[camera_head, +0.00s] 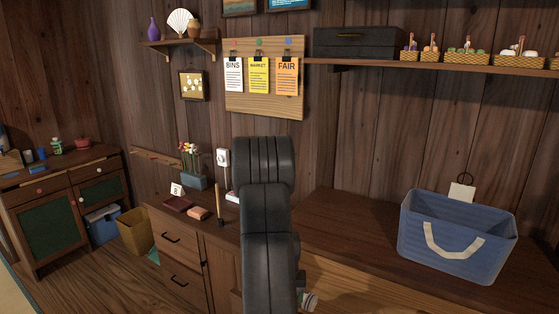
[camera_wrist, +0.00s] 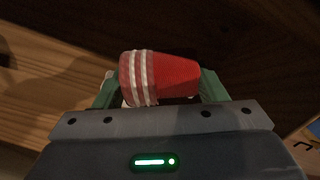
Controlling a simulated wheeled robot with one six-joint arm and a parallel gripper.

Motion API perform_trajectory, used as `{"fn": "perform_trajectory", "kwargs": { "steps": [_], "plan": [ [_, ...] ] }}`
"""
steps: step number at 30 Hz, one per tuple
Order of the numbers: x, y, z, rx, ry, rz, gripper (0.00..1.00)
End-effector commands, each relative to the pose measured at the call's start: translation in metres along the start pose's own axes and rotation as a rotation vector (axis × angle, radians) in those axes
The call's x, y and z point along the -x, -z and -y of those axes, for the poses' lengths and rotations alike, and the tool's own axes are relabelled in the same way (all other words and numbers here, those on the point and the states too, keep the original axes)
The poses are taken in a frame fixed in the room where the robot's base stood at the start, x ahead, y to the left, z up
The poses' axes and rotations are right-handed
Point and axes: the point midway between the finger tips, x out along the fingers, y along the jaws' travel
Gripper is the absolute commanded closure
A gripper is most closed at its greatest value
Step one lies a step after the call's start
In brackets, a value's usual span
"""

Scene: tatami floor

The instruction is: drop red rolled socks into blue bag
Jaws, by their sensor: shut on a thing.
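The red rolled socks (camera_wrist: 172,78), with white stripes at the left end, lie between the two green fingers of my gripper (camera_wrist: 158,88) in the wrist view. My gripper is shut on them. In the head view my dark arm stands in the middle and hides most of the gripper; a small pale part shows low by the arm. The blue bag (camera_head: 450,262) stands open-topped on the wooden counter at the right, with a pale strap handle on its front. The gripper is apart from the bag, to its left in the picture.
The wooden counter (camera_head: 350,222) is bare between my arm and the bag. A shelf (camera_head: 385,65) with a dark box and several small baskets runs above. A planter of flowers (camera_head: 193,181) and small items stand on the left cabinet. A yellow bin (camera_head: 136,232) stands on the floor.

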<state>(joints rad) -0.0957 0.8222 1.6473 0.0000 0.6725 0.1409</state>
Motion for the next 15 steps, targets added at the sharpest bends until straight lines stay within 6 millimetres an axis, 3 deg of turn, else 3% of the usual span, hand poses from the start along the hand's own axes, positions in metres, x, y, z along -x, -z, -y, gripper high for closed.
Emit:
{"fn": "perform_trajectory", "kwargs": {
  "steps": [6,15],
  "plan": [
    [-0.017,-0.002,0.02,0.045,0.0,0.0,0.57],
    [-0.018,-0.002,0.021,0.046,0.0,-0.001,0.57]
  ]
}}
